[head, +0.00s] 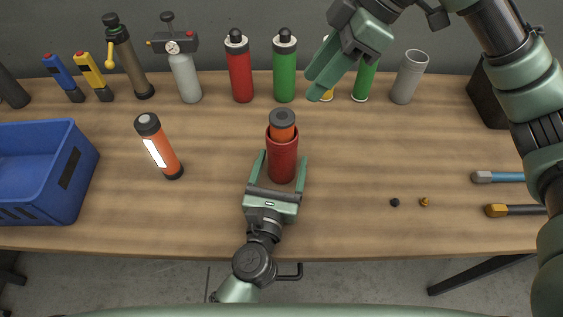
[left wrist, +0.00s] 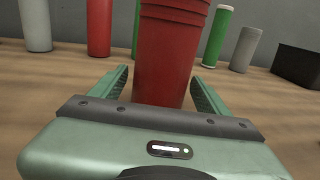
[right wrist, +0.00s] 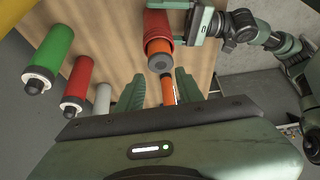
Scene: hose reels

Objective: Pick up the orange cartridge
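An orange cartridge with a dark grey cap (head: 283,131) stands inside a red ribbed sleeve (head: 283,160); only its top shows. In the right wrist view its cap (right wrist: 160,63) pokes out of the sleeve. A second orange cylinder with black ends and a white label (head: 158,147) stands apart to the left. My right gripper (head: 318,86) is open and empty, above and to the right of the sleeve.
A blue crate (head: 75,190) is at the left. Bottles and tools line the back, including a red bottle (head: 240,70), a green bottle (head: 284,72) and a grey cup (head: 408,76). Two small caps (head: 395,202) and two handled tools (head: 500,177) lie right.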

